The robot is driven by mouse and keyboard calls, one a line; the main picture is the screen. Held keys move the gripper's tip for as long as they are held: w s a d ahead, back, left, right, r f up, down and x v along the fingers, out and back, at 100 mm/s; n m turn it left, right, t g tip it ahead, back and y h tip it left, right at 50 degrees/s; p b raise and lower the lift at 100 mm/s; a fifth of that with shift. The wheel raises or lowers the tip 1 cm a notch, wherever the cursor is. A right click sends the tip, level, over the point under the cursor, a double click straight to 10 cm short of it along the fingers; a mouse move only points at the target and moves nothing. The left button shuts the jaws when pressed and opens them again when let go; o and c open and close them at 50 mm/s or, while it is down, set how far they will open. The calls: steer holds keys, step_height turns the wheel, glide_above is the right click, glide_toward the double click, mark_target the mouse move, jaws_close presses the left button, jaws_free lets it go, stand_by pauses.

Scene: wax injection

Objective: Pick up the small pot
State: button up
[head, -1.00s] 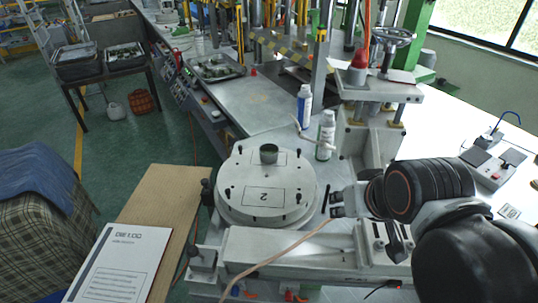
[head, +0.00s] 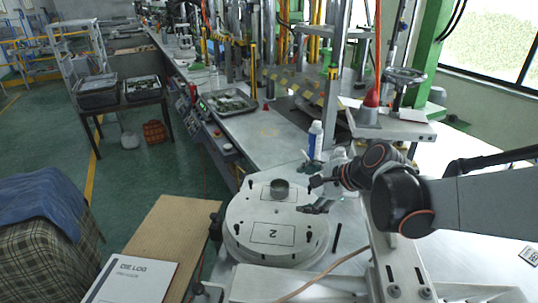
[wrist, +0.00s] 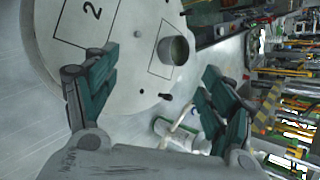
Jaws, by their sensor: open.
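The small pot (head: 279,190) is a short grey-green cylinder standing upright on the round white plate (head: 251,248) marked "2". In the head view my gripper (head: 306,196) is just to the right of the pot, its two fingers spread and pointing left toward it. The wrist view also shows the pot (wrist: 173,50) with its dark open top, beyond and between the open fingers of my gripper (wrist: 157,82). The fingers are empty and I see no contact with the pot.
A metal tray (head: 229,102) lies on the bench farther back. A brown board with a printed booklet (head: 128,280) is at the left.

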mark_target(273, 185)
steer(key=w+f+m+y, duration=0.1)
steer(key=w+f+m, duration=0.1)
steer(key=w, duration=0.1)
steer(key=w+f+m, duration=0.2)
steer(key=w+m, duration=0.1)
steer(key=w+f+m+y, duration=0.1)
steer(key=w+f+m, duration=0.1)
steer(key=w+m, duration=0.1)
steer(key=shift+a+t+y, duration=0.3)
steer(key=shift+t, duration=0.1)
steer(key=shift+w+f+m, duration=0.35)
steer(key=shift+w+m, duration=0.1)
steer(key=shift+m, duration=0.15)
steer(key=shift+w+a+f+y+b, duration=0.3)
steer(key=shift+w+a+f+b, duration=0.2)
steer(key=shift+w+a+f, duration=0.35)
steer(key=b+x, duration=0.1)
steer(key=x, duration=0.3)
steer(key=shift+a+b, duration=0.4)
steer(key=shift+a, duration=0.15)
steer(key=shift+c, duration=0.3)
steer(key=c, duration=1.2)
steer(key=shift+r, duration=0.15)
steer(key=shift+c, duration=0.2)
